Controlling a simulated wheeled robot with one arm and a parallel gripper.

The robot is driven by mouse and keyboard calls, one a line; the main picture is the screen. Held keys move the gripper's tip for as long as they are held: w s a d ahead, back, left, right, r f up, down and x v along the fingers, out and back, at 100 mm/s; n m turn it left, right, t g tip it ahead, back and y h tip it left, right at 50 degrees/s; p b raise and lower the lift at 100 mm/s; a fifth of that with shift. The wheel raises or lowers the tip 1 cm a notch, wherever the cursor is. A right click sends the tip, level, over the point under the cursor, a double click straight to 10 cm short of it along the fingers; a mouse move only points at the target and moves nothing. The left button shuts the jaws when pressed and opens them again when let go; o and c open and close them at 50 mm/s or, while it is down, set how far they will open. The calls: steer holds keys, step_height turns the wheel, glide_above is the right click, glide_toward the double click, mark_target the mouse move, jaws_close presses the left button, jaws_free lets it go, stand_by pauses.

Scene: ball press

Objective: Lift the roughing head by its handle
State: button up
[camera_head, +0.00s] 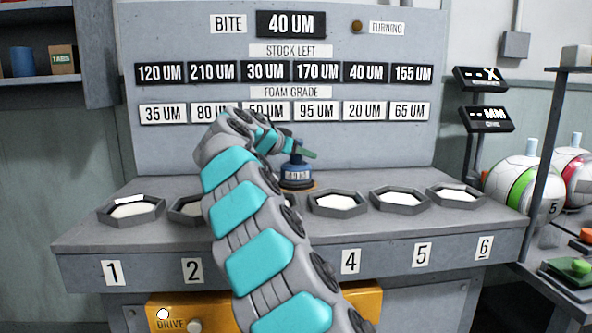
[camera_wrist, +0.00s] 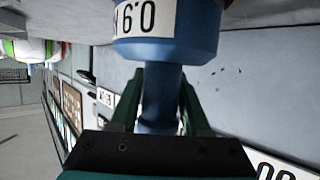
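The roughing head is a blue cylinder (camera_head: 297,174) with a white weight label. It stands upright on a round brownish pad at the back of the bench, behind slot 4. In the wrist view the blue body (camera_wrist: 165,45) fills the top middle, with its narrower blue handle (camera_wrist: 161,98) pointing toward my wrist. My gripper (camera_wrist: 161,78) has its two green fingers on either side of the handle. The fingertips look very close to the handle, but I cannot tell whether they press on it. In the head view my gripper (camera_head: 304,152) is at the handle, partly hidden by my arm.
Hexagonal trays with white contents line the bench (camera_head: 80,235); my arm hides part of the row. A panel (camera_head: 350,45) with "BITE 40 UM" and rows of numbers stands behind. An orange drive box (camera_head: 170,318) is below. Balls (camera_head: 520,180) sit on the right.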

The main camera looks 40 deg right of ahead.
jaws_close()
stand_by(0.9)
